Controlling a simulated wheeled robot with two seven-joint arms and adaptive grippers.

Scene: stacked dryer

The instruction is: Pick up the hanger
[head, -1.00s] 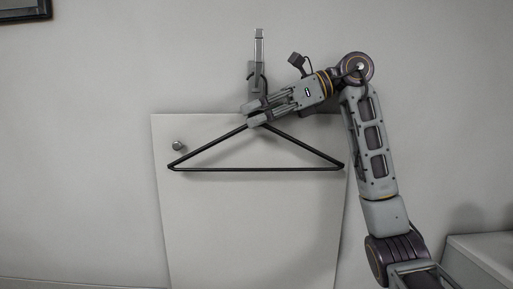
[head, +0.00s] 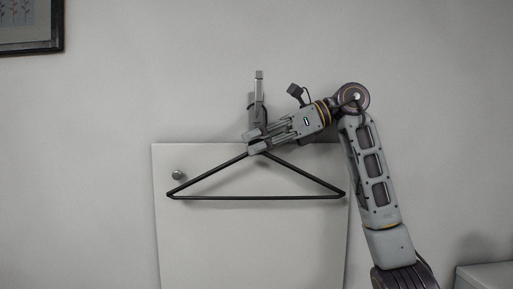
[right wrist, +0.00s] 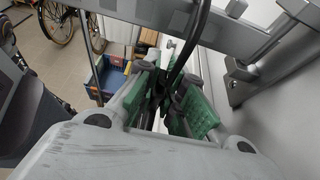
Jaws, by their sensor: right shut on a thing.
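A black triangular hanger (head: 255,197) shows in the head view, in front of a pale panel, with its long bar level and low. My right gripper (head: 253,143) is shut on the hanger near its top, where the sloping arms meet. In the right wrist view, the green-padded fingers of my right gripper (right wrist: 175,105) close around the black hanger (right wrist: 190,50), which runs upward between them. The hook is near an upright grey metal piece (head: 259,85); I cannot tell whether they touch. My left gripper is not in view.
A framed picture (head: 30,27) hangs at the top left. A pale box-like edge (head: 485,276) is at the lower right. A blue bin (right wrist: 110,75) and a wheel (right wrist: 57,20) show in the wrist view.

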